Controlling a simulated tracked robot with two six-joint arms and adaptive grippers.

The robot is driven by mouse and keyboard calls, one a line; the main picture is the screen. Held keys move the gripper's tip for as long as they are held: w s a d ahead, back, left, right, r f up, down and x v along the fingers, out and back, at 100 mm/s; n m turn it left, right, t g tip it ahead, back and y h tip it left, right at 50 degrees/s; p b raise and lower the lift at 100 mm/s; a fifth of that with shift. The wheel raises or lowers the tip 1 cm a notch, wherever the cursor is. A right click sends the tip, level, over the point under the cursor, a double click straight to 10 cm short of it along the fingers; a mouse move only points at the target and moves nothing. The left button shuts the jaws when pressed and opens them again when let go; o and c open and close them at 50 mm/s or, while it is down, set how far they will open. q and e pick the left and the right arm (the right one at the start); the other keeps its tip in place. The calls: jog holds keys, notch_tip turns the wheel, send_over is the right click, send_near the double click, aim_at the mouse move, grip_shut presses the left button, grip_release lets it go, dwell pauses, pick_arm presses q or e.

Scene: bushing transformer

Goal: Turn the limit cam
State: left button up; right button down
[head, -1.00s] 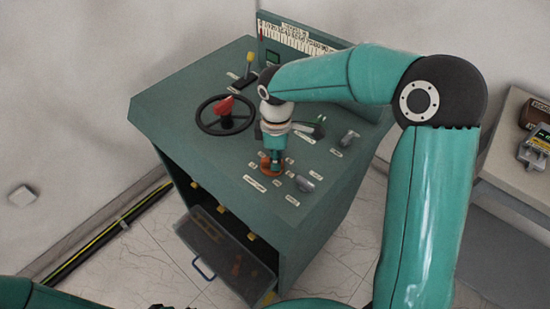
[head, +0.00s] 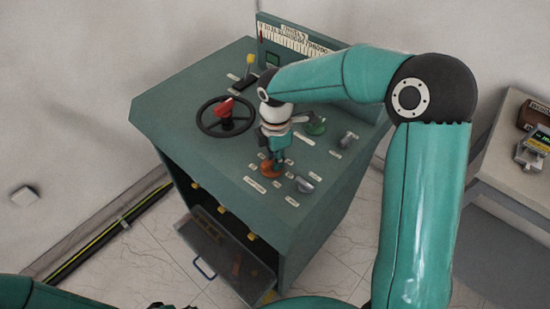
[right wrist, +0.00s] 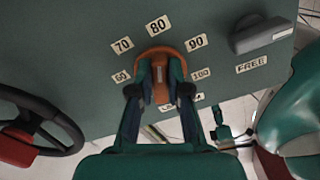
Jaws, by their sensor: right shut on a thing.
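The limit cam is an orange-brown knob (head: 270,169) on the sloping green desk top. In the right wrist view the orange knob (right wrist: 158,55) sits in an arc of number labels, with 70, 80 and 90 clear to read. My right gripper (head: 273,158) comes down onto the knob from above. In the right wrist view its two fingers (right wrist: 160,82) lie on either side of the knob's raised grip and are shut on it. The label below the knob is partly hidden by the fingers. My left arm shows only at the lower left edge.
A black handwheel with a red part (head: 228,115) is left of the gripper. A grey knob (head: 304,184) and its FREE label (right wrist: 251,64) are to the right. An open drawer (head: 215,257) juts out below.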

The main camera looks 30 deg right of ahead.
jog(key=c, duration=1.1)
grip_release()
jog(key=shift+r, duration=0.1)
notch_tip(320, 180, up, 12)
jog(key=shift+f, duration=0.1)
